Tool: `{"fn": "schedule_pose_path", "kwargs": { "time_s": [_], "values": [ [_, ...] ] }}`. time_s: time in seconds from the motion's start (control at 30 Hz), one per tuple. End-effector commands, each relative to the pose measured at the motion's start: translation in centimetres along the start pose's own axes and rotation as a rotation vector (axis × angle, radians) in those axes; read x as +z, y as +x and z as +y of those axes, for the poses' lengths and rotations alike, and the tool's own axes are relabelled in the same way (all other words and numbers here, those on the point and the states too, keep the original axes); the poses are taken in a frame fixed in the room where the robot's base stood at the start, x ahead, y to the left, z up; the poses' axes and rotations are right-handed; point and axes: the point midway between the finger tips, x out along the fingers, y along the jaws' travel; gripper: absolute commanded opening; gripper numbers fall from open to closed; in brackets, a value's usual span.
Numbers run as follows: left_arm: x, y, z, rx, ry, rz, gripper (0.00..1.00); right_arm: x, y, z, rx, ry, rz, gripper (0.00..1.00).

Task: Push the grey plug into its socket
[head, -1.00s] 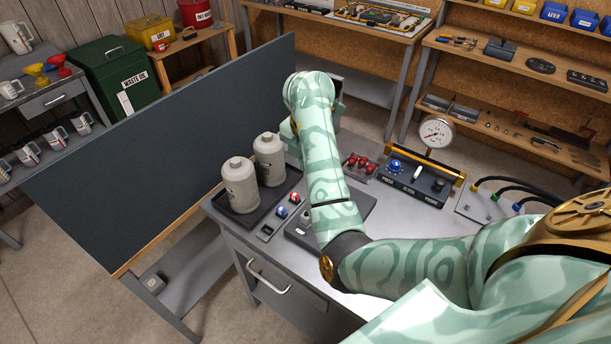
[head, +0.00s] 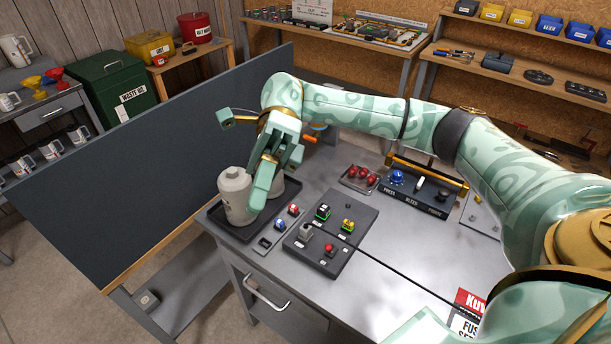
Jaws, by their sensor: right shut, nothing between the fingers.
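The grey plug (head: 306,232) stands upright on the left part of a dark grey socket plate (head: 330,264) on the bench. I cannot tell how deep it sits in its socket. My left gripper is not in view.
A beige bottle (head: 236,196) stands in a black tray (head: 221,226) beside my right gripper, which hides much behind it. A small holder with blue and red pieces (head: 266,242) lies left of the plate.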

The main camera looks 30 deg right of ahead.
Motion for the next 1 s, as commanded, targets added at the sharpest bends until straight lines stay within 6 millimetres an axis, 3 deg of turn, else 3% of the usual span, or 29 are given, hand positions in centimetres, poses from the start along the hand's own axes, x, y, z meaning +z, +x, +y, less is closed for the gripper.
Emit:
{"fn": "schedule_pose_path", "kwargs": {
  "time_s": [0.03, 0.1, 0.2, 0.3, 0.4, 0.5, 0.73, 1.0],
  "values": [
    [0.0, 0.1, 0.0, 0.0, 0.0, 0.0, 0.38, -2.1, -0.5, -3.8, -0.163, -0.009, 0.052, 0.0],
    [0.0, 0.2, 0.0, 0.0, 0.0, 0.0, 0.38, -5.6, -1.9, -9.1, -0.387, -0.048, 0.166, 0.0],
    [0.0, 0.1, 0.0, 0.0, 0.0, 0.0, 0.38, -10.5, -5.2, -15.0, -0.652, -0.135, 0.384, 0.0],
    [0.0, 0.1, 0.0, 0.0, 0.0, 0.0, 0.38, -13.6, -9.1, -19.0, -0.847, -0.268, 0.641, 0.0],
    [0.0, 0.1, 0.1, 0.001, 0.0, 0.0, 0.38, -14.0, -12.8, -20.7, -0.969, -0.41, 0.843, 0.0],
    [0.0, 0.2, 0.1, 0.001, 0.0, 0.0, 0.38, -13.8, -14.7, -21.4, -1.003, -0.533, 0.971, 0.0],
    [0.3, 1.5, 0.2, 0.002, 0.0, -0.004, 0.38, -14.3, -14.3, -22.6, -0.982, -0.572, 0.989, 0.0],
    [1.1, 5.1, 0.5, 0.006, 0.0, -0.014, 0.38, -15.9, -13.5, -26.0, -0.98, -0.569, 0.985, 0.0]
  ]
}}
